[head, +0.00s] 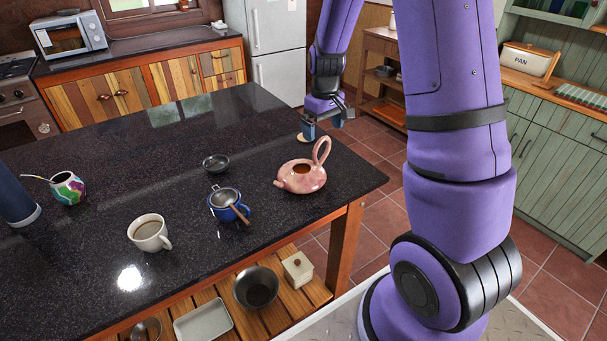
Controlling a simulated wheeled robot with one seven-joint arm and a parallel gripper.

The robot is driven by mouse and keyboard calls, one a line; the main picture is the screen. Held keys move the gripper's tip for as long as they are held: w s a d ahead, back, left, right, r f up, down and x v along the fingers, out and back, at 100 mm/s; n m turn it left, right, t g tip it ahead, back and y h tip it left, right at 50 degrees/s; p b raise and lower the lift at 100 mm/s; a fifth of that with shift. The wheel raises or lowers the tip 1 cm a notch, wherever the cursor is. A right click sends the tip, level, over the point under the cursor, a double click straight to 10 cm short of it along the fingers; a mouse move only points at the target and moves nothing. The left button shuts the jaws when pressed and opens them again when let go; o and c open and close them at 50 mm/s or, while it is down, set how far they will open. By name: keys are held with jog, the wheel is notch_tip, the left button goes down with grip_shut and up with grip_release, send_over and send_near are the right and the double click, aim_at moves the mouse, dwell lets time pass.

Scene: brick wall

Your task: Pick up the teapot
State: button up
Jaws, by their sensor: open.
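The pink teapot (301,178) stands upright near the right end of the dark countertop (130,165). Its tall loop handle rises at the upper right, its spout points left, and its top is open with brown liquid inside. My gripper (328,122) is open and empty, above and behind the teapot, close to its handle but apparently apart from it. A small light round piece (303,138), perhaps the lid, lies partly hidden beside the gripper.
A blue cup with a strainer (228,203), a small dark bowl (216,163) and a white coffee mug (149,232) stand left of the teapot. A colourful gourd (67,188) and a dark blue cylinder (14,200) are far left. The counter's back middle is clear.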

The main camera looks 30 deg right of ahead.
aim_at(323, 140)
notch_tip(323, 140, down, 5)
dwell(0.3)
jog(key=c, duration=1.6)
jog(key=shift+r, duration=0.25)
